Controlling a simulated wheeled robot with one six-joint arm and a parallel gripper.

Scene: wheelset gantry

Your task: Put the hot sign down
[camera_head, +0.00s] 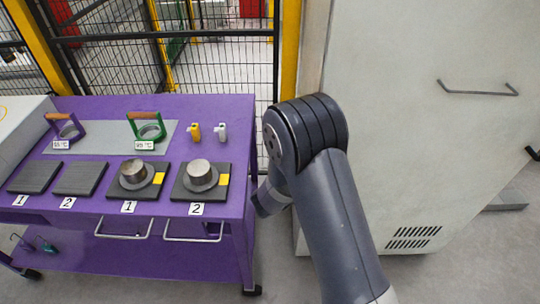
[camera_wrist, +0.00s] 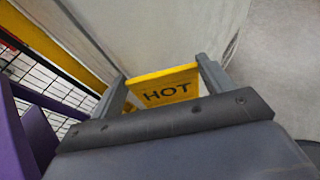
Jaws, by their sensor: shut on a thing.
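The hot sign (camera_wrist: 166,88) is a yellow plate with black letters reading HOT. It shows in the wrist view between the two fingers of my gripper (camera_wrist: 165,80), which is shut on it. In the head view my gripper and the sign are hidden behind my own arm, to the right of the purple table (camera_head: 150,260). In the wrist view a pale surface lies beyond the sign, and I cannot tell whether the sign touches anything.
On the table stand two weights (camera_head: 137,174) (camera_head: 200,173) on dark pads, two empty dark pads (camera_head: 80,178), a purple-framed holder (camera_head: 66,130), a green-framed holder (camera_head: 147,129) and small yellow and white items (camera_head: 194,132). A large pale cabinet (camera_head: 430,140) stands at right. Black mesh fencing (camera_head: 225,60) runs behind.

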